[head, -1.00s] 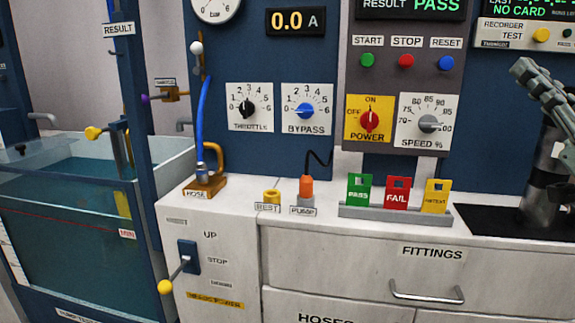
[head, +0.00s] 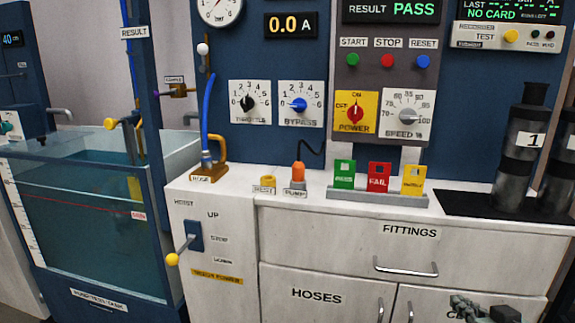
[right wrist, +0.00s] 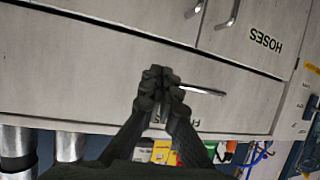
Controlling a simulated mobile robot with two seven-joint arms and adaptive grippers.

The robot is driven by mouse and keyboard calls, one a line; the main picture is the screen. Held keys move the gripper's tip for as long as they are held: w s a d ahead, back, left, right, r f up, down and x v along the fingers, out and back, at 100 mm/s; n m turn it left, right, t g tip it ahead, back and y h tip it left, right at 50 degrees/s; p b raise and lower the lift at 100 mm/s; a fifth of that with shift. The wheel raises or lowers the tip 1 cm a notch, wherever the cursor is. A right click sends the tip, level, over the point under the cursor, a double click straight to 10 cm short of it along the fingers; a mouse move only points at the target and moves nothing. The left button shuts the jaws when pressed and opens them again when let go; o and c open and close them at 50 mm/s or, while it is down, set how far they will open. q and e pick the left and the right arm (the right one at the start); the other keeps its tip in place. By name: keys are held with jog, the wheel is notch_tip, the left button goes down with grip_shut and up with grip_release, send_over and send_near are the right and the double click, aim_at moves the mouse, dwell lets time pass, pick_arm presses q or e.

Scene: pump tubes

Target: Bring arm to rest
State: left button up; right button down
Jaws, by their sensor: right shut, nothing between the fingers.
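My right gripper (head: 490,309) shows at the bottom right of the head view, low in front of the cabinet doors. In the right wrist view its fingers (right wrist: 161,90) are together with nothing between them, in front of the drawer with the metal handle (right wrist: 203,91). I cannot tell how near the fingers are to the drawer front. My left gripper is in neither view.
The white cabinet (head: 310,241) stands in front, with a FITTINGS drawer handle (head: 405,268). Dark cylinders (head: 517,150) stand on a black mat at the right. Green, red (head: 379,177) and yellow cards stand in a rack. A water tank (head: 85,215) is at the left.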

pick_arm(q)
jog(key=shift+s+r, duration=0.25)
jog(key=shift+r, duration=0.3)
pick_arm(e)
jog(key=s+a+f+g, duration=0.3)
jog(key=s+f, duration=0.4)
jog(key=f, duration=0.2)
jog(key=s+a+f+n+g, duration=0.1)
jog(key=s+a+f+g, duration=0.1)
jog(key=s+f, duration=0.6)
jog(key=s+a+f+g+h, duration=0.1)
jog(key=s+a+f+g, duration=0.2)
jog(key=s+f+g, duration=0.2)
jog(key=s+f, duration=0.3)
jog(key=f, duration=0.4)
jog(key=shift+a+f+n, duration=0.2)
jog(key=shift+a+n, duration=0.1)
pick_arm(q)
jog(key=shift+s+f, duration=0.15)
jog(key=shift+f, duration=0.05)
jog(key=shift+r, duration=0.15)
